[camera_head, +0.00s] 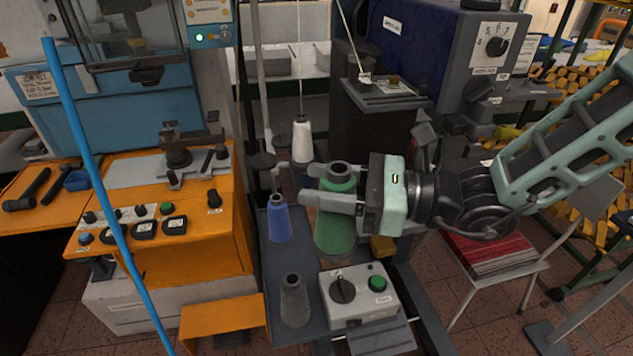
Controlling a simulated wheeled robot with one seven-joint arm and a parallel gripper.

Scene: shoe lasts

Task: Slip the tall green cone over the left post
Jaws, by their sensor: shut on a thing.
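The tall green cone (336,232) is upright, with its dark open top showing. My gripper (322,186) comes from the right and is shut on the cone's upper part, with one finger on the far side and one on the near side. I cannot tell whether the cone's base touches the grey stand or hangs just above it. Behind and left of it are dark thin uprights with round discs, one disc (262,160) being furthest left. I cannot tell for sure which upright is the left post.
A blue cone (279,220) stands left of the green one, and a grey cone (294,302) nearer. A white cone (302,140) with thread stands behind. A switch box (358,296) sits in front. An orange machine (160,220) is left, a chair (492,260) right.

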